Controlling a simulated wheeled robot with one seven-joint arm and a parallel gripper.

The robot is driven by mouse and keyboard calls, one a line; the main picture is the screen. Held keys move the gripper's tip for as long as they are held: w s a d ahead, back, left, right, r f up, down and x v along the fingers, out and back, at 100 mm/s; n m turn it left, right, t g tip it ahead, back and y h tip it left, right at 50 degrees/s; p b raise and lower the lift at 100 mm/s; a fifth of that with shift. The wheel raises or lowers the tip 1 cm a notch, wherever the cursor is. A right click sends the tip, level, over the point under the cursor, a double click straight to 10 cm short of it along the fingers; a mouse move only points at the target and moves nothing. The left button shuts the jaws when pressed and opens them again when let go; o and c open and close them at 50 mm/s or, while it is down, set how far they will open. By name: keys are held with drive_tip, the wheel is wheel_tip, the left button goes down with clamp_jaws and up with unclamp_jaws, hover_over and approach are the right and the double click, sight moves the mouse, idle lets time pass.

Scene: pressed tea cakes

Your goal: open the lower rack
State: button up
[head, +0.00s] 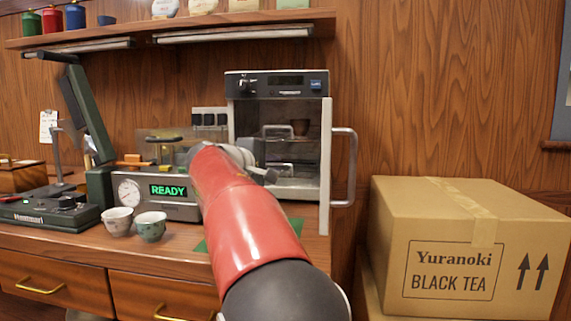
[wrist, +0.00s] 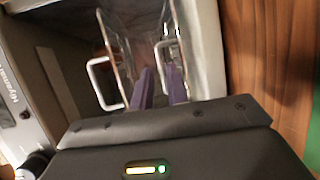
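The cabinet (head: 279,84) stands on the counter with its door (head: 326,165) swung open to the right. My red arm reaches to its front, and the fingertips are hidden in the head view. The wrist view is turned sideways, with the control panel at left. It shows two pale loop handles: the upper rack's handle (wrist: 91,80) and the lower rack's handle (wrist: 158,55). My gripper (wrist: 161,72) has two purple fingers with a gap between them, at the lower rack's handle. I cannot tell whether they touch it.
Two tea cups (head: 117,221) (head: 150,226) and a machine reading READY (head: 168,190) stand left of my arm. A cardboard box (head: 455,285) is at the right. A shelf (head: 200,27) runs above.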

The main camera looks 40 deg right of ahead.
sight(281, 165)
drive_tip(key=x, duration=0.5)
drive_tip(key=shift+p, duration=0.3)
clamp_jaws()
